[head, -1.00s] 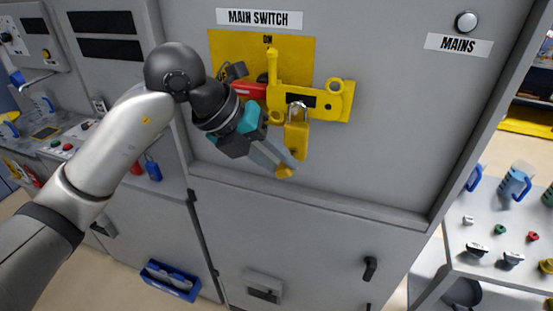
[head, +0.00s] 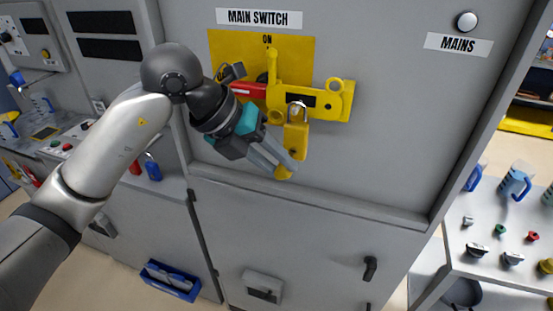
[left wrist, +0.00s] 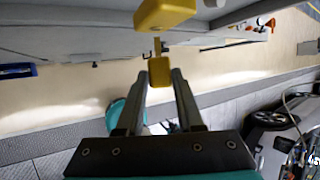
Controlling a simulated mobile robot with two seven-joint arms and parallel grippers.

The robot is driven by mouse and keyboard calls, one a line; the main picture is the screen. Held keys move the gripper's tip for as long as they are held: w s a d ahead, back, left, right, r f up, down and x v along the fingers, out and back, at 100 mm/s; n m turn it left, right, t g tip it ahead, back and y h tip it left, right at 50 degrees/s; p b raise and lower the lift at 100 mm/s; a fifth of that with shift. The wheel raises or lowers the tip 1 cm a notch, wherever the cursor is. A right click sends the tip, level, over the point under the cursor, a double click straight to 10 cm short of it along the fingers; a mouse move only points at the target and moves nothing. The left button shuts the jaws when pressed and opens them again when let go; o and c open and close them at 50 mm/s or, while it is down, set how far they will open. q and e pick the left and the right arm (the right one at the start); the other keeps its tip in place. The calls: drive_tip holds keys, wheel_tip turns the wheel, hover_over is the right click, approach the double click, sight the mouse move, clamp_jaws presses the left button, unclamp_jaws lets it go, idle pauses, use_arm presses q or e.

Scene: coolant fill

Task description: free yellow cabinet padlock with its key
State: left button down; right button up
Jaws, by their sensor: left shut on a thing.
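The yellow padlock (head: 296,138) hangs by its metal shackle from the yellow lockout bar (head: 318,100) on the main switch. Its underside shows at the top of the left wrist view (left wrist: 163,13). My left gripper (head: 288,166) is just below the padlock, shut on the yellow key (left wrist: 160,70). The shackle looks closed. My right gripper is out of view.
A red part (head: 250,90) lies behind the lockout bar. A narrow ledge (head: 340,207) runs below on the cabinet. Red and blue padlocks (head: 152,168) hang at the left. A side table (head: 515,235) with small parts stands at the right.

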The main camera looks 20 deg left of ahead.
use_arm(q)
drive_tip(key=s+b, duration=0.1)
drive_tip(key=s, duration=0.5)
drive_tip(key=shift+s, duration=0.25)
idle(0.4)
drive_tip(key=shift+a, duration=0.1)
